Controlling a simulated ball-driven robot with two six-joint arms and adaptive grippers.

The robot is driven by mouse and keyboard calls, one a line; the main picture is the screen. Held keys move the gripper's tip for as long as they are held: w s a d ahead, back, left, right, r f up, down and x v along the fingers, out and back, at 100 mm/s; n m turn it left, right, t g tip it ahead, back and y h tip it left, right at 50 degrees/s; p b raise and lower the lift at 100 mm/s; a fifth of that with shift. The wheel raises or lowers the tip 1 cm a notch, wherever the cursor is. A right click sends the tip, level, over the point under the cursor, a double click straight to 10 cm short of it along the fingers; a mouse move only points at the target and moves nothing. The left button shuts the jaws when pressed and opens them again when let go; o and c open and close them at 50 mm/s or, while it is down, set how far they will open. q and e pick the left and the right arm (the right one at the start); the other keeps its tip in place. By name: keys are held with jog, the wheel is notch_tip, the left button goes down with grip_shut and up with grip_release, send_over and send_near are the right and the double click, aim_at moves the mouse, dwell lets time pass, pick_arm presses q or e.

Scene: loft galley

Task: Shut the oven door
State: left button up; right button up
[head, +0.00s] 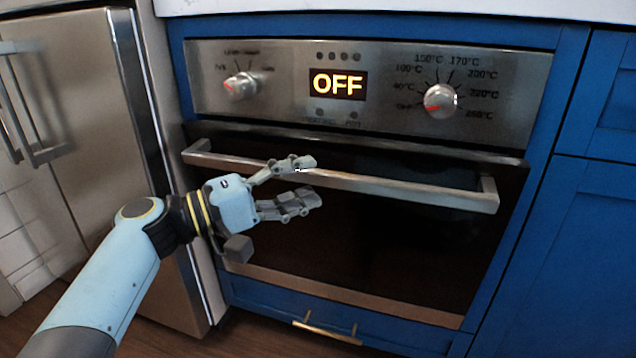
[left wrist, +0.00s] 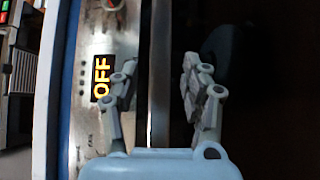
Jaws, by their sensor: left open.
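The oven door (head: 390,235) is a dark glass panel below the control panel. It looks upright and nearly flush with the oven front; I cannot tell whether a small gap remains. Its long metal handle (head: 410,188) runs across the top of the door. My left gripper (head: 314,181) is open in front of the handle, its fingers pointing right, one at the handle's height and one just below. In the left wrist view a metal bar, apparently the handle (left wrist: 160,70), shows between the open fingers (left wrist: 158,88). Contact is unclear. My right gripper is not in view.
The control panel (head: 285,110) has two knobs and a display reading OFF. A steel fridge (head: 85,100) stands at the left and blue cabinets (head: 575,220) at the right. A blue drawer front with a brass pull (head: 325,332) lies below the door.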

aim_at(332, 157)
pick_arm(q)
jog(key=shift+x, duration=1.6)
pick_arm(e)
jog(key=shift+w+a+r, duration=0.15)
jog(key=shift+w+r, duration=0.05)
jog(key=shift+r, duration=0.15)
pick_arm(q)
jog(key=shift+c, duration=0.4)
grip_shut()
jog(key=shift+r, duration=0.1)
jog(key=shift+n+y, duration=0.4)
jog(key=shift+n, duration=0.1)
jog(key=w, duration=0.2)
jog(key=w+d+r+p, duration=0.1)
jog(key=shift+w+d, duration=0.15)
jog(key=shift+w, duration=0.25)
jog(key=shift+w+g, duration=0.3)
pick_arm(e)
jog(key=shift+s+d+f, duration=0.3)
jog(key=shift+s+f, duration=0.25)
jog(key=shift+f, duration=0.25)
